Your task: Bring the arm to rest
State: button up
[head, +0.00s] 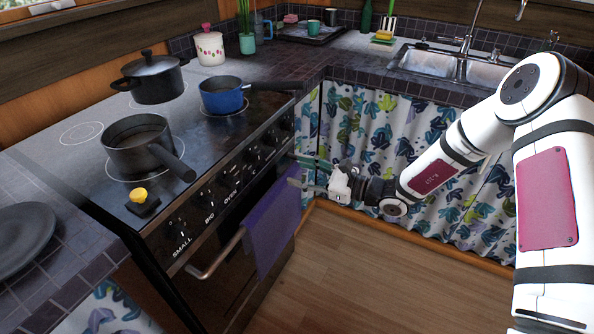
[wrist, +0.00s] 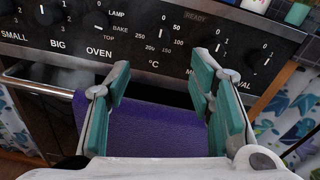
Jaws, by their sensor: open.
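My gripper (head: 318,176) is in front of the right end of the stove's front, just past the purple towel. In the wrist view my gripper (wrist: 160,90) shows two teal-padded fingers spread apart with nothing between them. My white arm (head: 545,190) reaches in from the right of the head view, bent at the elbow. Beyond the fingers in the wrist view are the stove's control panel (wrist: 150,30) and the purple towel (wrist: 150,130). I cannot tell exactly how far the fingertips are from the panel.
The stove (head: 195,180) carries a black lidded pot (head: 152,82), a grey saucepan (head: 135,150) and a blue pan (head: 222,98). The purple towel (head: 270,228) hangs on the oven handle (head: 215,258). A patterned curtain (head: 365,130) hangs below the sink (head: 440,66). The wooden floor (head: 370,275) is clear.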

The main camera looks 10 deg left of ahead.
dwell(0.3)
jog(key=s+d+r+n+g+h+p, duration=0.2)
jog(key=s+r+n+g+h, duration=0.15)
jog(key=s+r+n, duration=0.4)
jog(key=s+d+r+n+g+h+p, duration=0.2)
jog(key=s+r+n+g, duration=0.25)
jog(key=s+r, duration=0.55)
jog(key=s+d+r+n+t+h+p, duration=0.3)
jog(key=s+d+r+h, duration=0.2)
jog(key=s+d, duration=0.5)
jog(key=s+d+r+n+t+h+p, duration=0.3)
jog(key=s+d+r+h, duration=0.3)
jog(key=s+d+r, duration=0.3)
jog(key=s+d+n, duration=0.1)
jog(key=s+d, duration=0.1)
jog(key=d, duration=0.1)
jog(key=shift+s+d+r+t, duration=0.15)
jog(key=shift+s+r+t, duration=0.15)
jog(key=shift+t, duration=0.1)
